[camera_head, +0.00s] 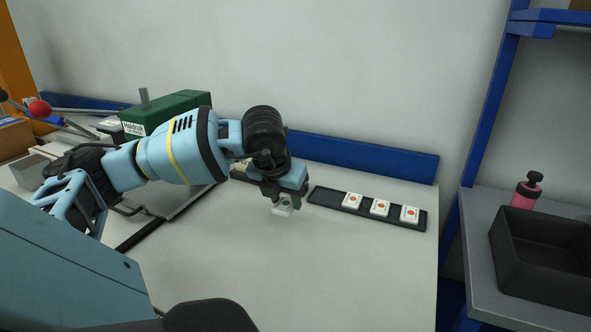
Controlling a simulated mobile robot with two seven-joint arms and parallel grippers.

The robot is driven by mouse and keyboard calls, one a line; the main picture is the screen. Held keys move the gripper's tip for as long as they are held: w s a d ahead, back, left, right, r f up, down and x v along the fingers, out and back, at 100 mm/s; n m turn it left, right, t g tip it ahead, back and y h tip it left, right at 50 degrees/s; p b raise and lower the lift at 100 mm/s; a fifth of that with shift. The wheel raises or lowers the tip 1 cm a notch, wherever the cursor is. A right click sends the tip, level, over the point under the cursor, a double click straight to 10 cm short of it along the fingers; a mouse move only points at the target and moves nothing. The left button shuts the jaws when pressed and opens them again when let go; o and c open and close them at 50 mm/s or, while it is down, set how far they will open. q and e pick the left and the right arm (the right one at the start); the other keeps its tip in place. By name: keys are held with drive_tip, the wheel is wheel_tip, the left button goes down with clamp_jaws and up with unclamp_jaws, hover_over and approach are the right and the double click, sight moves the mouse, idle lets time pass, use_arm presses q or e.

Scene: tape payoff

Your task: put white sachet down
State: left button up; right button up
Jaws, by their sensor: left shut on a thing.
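My left gripper (284,197) comes in from the left and points down over the white table. It is shut on a white sachet (283,211) with a green mark, partly hidden by the fingers. The sachet is just left of a dark tray (324,196). I cannot tell whether it touches the table. The tray holds three white sachets with orange marks: a left one (351,201), a middle one (379,208) and a right one (409,214). The tray's left end is bare. My right gripper is not in view.
A green machine (180,107) stands behind my left arm, with a red ball knob (39,108) further left. A grey side table (482,256) at right bears a black bin (545,281) and a pink bottle (526,190). The white table's front (330,275) is clear.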

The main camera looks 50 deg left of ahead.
use_arm(q)
drive_tip(key=shift+s+d, duration=0.1)
drive_tip(key=shift+s, duration=0.2)
